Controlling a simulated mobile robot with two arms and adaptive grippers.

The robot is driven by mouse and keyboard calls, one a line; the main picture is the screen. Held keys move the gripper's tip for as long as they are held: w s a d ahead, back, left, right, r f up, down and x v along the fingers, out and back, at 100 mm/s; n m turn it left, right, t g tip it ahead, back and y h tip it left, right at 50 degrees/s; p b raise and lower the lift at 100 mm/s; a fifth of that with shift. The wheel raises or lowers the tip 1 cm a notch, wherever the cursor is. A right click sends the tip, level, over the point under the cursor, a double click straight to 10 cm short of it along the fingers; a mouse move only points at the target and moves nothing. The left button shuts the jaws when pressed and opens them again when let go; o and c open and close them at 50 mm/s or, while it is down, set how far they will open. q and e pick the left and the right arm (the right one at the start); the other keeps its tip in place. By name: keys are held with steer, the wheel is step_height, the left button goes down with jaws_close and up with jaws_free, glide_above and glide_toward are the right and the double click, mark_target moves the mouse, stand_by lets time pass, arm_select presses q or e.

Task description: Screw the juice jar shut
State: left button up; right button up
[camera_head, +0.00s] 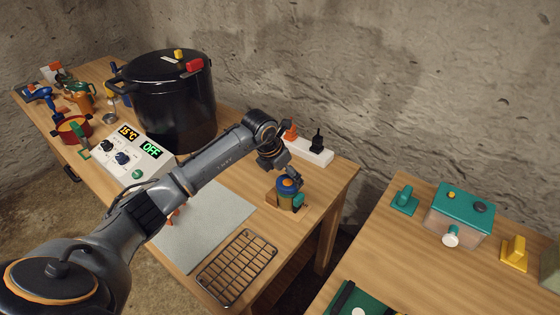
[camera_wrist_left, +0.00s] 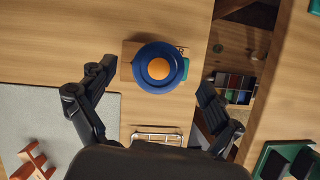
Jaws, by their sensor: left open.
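A small jar (camera_head: 287,203) with a blue lid and an orange centre stands near the right end of the long wooden table. In the left wrist view the blue lid (camera_wrist_left: 140,64) is seen from above, seated over the jar and hiding its body; a teal part sticks out on its right. Whether the lid is tight cannot be told. My left gripper (camera_head: 286,176) is just above the jar, pointing down. In the left wrist view the left gripper (camera_wrist_left: 155,80) is open, one finger on each side of the lid, apart from it. My right gripper is not in view.
A wooden block (camera_wrist_left: 128,56) lies by the jar. A wire rack (camera_head: 238,268) and grey mat (camera_head: 216,226) are in front. A power strip (camera_head: 311,150) is behind, and a big black pot (camera_head: 172,112) stands left. A gap separates the second table (camera_head: 385,240).

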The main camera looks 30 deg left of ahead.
mark_target(288, 184)
arm_select(q)
steer(key=shift+w+d+f, duration=0.1)
steer(key=shift+w+f, duration=0.1)
steer(key=shift+f, duration=0.35)
steer(key=shift+w+f, duration=0.15)
steer(key=shift+f, duration=0.2)
steer(key=shift+w+f, duration=0.15)
steer(key=shift+f, duration=0.2)
steer(key=c, duration=1.2)
steer(key=o, duration=0.5)
steer(key=c, duration=0.7)
steer(key=shift+f+m+h+b, duration=0.15)
steer(key=shift+m+h+b, duration=0.15)
steer(key=shift+m+b, duration=0.95)
steer(key=shift+m, duration=0.15)
steer(key=shift+g+h, duration=0.3)
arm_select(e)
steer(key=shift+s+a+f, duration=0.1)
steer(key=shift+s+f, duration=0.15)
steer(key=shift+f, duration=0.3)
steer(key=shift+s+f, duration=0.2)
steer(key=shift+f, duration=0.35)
